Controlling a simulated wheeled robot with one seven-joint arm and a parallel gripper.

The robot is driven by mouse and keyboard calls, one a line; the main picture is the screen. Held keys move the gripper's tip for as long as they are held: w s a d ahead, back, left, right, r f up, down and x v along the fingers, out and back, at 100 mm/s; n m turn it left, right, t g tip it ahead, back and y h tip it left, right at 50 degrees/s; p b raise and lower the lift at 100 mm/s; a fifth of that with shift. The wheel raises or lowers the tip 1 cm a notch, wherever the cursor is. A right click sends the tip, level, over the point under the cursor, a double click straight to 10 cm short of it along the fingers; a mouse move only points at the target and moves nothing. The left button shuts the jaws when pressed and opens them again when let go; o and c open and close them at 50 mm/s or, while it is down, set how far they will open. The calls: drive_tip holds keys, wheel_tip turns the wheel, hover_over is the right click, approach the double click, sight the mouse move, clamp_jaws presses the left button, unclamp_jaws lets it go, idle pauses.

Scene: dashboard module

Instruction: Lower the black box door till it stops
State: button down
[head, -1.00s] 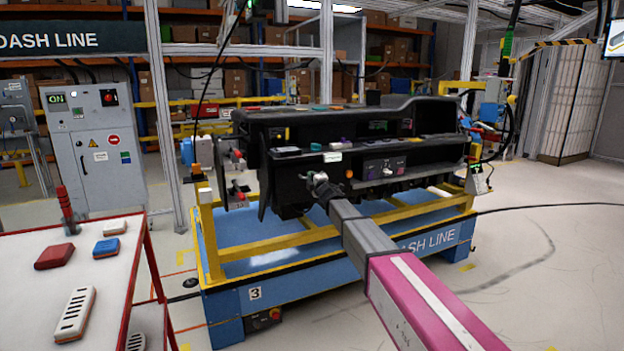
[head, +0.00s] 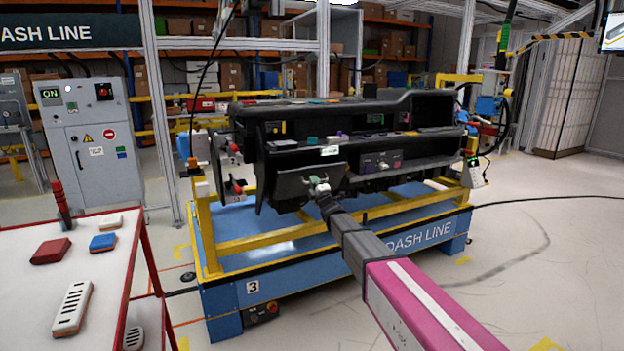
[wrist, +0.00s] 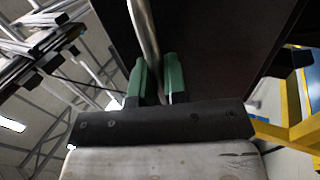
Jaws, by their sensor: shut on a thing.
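The black box door (head: 297,182) is a dark panel on the front of the black dashboard module (head: 290,158). It is tilted outward, its near edge standing out from the module. My gripper (head: 318,184) is at the door's outer edge, at the end of my arm. In the wrist view my gripper's green fingers (wrist: 158,82) are shut on the metal door handle (wrist: 144,35), a pale bar running between them. The dark door face also shows in the wrist view (wrist: 220,50). The hinge is not clearly visible.
The module rests on a yellow frame (head: 235,246) above a blue base (head: 225,298). A white table with a red edge (head: 35,285) stands at the left, holding several small items. The floor at the right is clear apart from a cable.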

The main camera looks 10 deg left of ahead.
drive_tip(key=shift+s+d+f, duration=0.15)
drive_tip(key=shift+s+f, duration=0.1)
drive_tip(key=shift+f, duration=0.2)
drive_tip(key=shift+s+d+f, duration=0.15)
drive_tip(key=shift+s+f, duration=0.05)
drive_tip(key=shift+f, duration=0.2)
drive_tip(key=c, duration=1.2)
unclamp_jaws()
drive_tip(key=v, duration=1)
drive_tip(key=shift+s+d, duration=0.2)
drive_tip(key=shift+s, duration=0.1)
drive_tip(key=shift+f, duration=0.15)
drive_tip(key=shift+c, duration=0.3)
